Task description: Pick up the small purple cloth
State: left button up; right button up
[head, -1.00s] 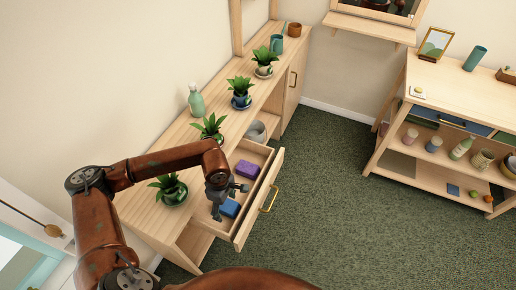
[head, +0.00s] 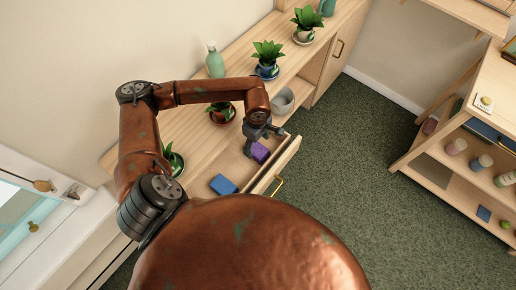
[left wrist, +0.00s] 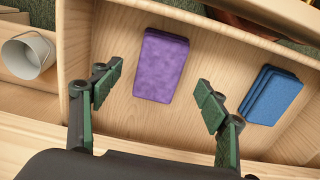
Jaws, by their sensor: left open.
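The purple cloth (left wrist: 161,65) is a small folded block lying flat in the open drawer (left wrist: 122,110). It also shows in the head view (head: 260,152), partly hidden by my left gripper. My left gripper (left wrist: 157,92) is open and empty, with one finger to each side of the cloth's near end in the left wrist view and not touching it. In the head view the left gripper (head: 262,137) hangs over the drawer right by the cloth. My right gripper is not in view.
A folded blue cloth (left wrist: 271,95) lies in the same drawer, to the right in the wrist view. A grey pot (head: 283,99) stands on the shelf beside the drawer. Potted plants (head: 267,56) and a green bottle (head: 215,62) stand on the cabinet top.

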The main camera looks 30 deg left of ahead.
aim_at(257, 149)
pick_arm(q)
notch_tip(257, 149, down, 5)
jog(key=shift+a+b, duration=0.1)
jog(key=shift+b, duration=0.3)
jog(key=shift+c, duration=0.6)
jog(key=c, duration=1.1)
